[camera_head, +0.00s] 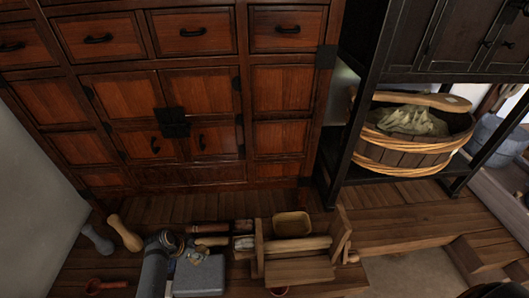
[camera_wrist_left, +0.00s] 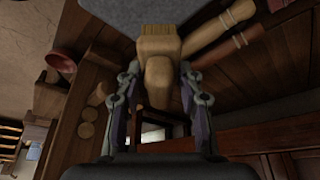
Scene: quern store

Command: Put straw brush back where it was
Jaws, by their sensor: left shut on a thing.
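My left gripper (camera_head: 186,249) is low over the wooden floor in the head view, beside a grey block. In the left wrist view its two fingers (camera_wrist_left: 159,103) are shut on a tan piece with a rounded end, which I take to be the straw brush (camera_wrist_left: 158,48). The brush stands out between the fingers toward the grey block, which fills the top of that view. I cannot tell whether they touch. In the head view the gripper mostly hides the brush. A dark shape at the lower right edge may be my right gripper (camera_head: 495,291); its fingers do not show.
The grey block (camera_head: 200,277) lies beside a wooden rack (camera_head: 300,271). A tan tray (camera_head: 292,223) stands behind the rack. Wooden tools (camera_head: 210,228), a pale pestle-like piece (camera_head: 125,233) and a red ladle (camera_head: 105,285) lie around. A drawer cabinet (camera_head: 195,90) closes the back.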

